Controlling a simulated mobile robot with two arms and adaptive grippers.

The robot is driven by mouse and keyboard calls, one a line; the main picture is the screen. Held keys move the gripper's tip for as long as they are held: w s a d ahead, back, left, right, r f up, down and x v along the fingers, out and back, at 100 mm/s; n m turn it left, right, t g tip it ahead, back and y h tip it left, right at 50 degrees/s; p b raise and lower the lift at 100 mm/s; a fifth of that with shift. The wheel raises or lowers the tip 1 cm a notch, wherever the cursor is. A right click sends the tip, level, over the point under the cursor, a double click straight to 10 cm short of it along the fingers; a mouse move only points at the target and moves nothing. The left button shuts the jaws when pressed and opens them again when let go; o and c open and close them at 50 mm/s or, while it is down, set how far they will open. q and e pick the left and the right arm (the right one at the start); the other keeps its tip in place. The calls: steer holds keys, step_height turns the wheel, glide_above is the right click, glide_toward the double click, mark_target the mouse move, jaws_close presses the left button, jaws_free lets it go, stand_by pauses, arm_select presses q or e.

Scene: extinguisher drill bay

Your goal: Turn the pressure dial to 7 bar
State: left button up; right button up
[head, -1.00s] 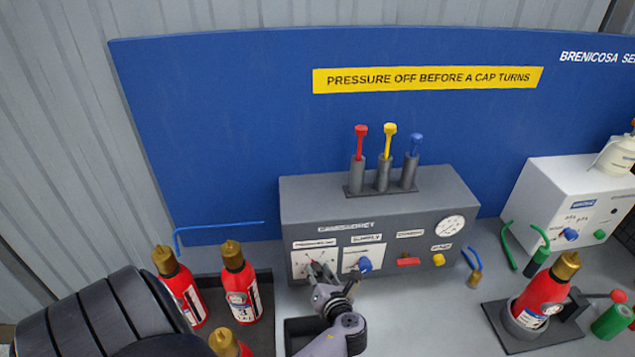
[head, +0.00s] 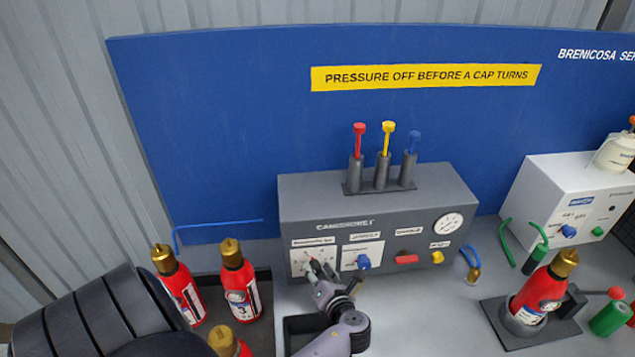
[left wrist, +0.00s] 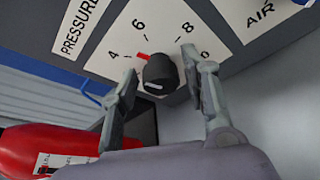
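The pressure dial is on a white plate (head: 299,258) at the left of the grey cabinet's front. In the left wrist view its black knob (left wrist: 160,75) has a red pointer (left wrist: 142,56) directed between the 4 and the 6, roughly midway. My left gripper (head: 320,266) is at the dial in the head view and hides part of it. In the left wrist view the left gripper (left wrist: 160,66) is open, with one finger on each side of the knob. Gaps show beside the knob, though contact lower down is hard to judge. My right gripper is not in view.
A blue knob (head: 363,262) is just right of the dial, then a red control (head: 407,259) and a yellow button (head: 437,257). A round gauge (head: 448,223) is above them. Red extinguishers (head: 240,285) stand in a dark tray (head: 264,310) left of my gripper.

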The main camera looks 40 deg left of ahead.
arm_select(q)
steer(key=shift+o, duration=0.5)
steer(key=shift+d, duration=0.1)
steer(key=v, duration=1.2)
